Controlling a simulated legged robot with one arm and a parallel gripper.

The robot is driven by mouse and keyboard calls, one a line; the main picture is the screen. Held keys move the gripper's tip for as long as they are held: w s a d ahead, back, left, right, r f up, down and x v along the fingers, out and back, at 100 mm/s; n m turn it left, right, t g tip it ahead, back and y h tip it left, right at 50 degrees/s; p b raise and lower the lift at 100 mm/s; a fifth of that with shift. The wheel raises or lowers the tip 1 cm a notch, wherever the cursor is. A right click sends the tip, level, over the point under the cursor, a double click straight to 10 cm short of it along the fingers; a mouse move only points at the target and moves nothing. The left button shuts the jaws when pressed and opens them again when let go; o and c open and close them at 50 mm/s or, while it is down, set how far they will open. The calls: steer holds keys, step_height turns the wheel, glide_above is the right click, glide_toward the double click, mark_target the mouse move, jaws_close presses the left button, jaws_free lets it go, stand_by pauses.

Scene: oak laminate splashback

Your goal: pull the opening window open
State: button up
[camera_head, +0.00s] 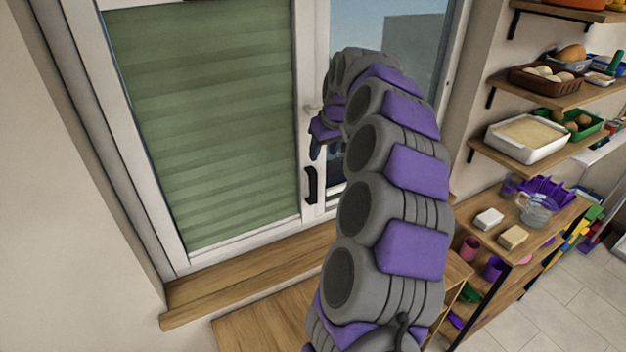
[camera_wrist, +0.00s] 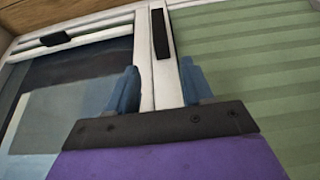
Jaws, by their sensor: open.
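The window has a left pane (camera_head: 205,120) covered by a green blind and a clear right pane (camera_head: 415,30). White frame bars meet between them. A black upright handle (camera_head: 311,184) sits low on the middle bar; it also shows in the wrist view (camera_wrist: 160,35). My gripper (camera_head: 325,150) is at the middle bar, above and slightly right of the black handle, partly hidden by my arm. In the wrist view my gripper (camera_wrist: 160,85) is open, its two blue fingers apart with the white bar seen between them. The handle lies beyond the fingertips. I cannot tell whether the fingers touch the bar.
A wooden sill (camera_head: 250,270) runs below the window. On the right, wall shelves (camera_head: 550,92) hold food and trays. Below them a wooden unit (camera_head: 545,235) carries a glass jug (camera_head: 537,210) and small blocks. Tiled floor (camera_head: 545,300) is clear at lower right.

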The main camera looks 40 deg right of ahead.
mark_target(313, 182)
steer(key=b+x, duration=0.1)
steer(key=x, duration=1.6)
steer(key=shift+w+d+f, duration=0.1)
steer(key=shift+w, duration=0.05)
jaws_close()
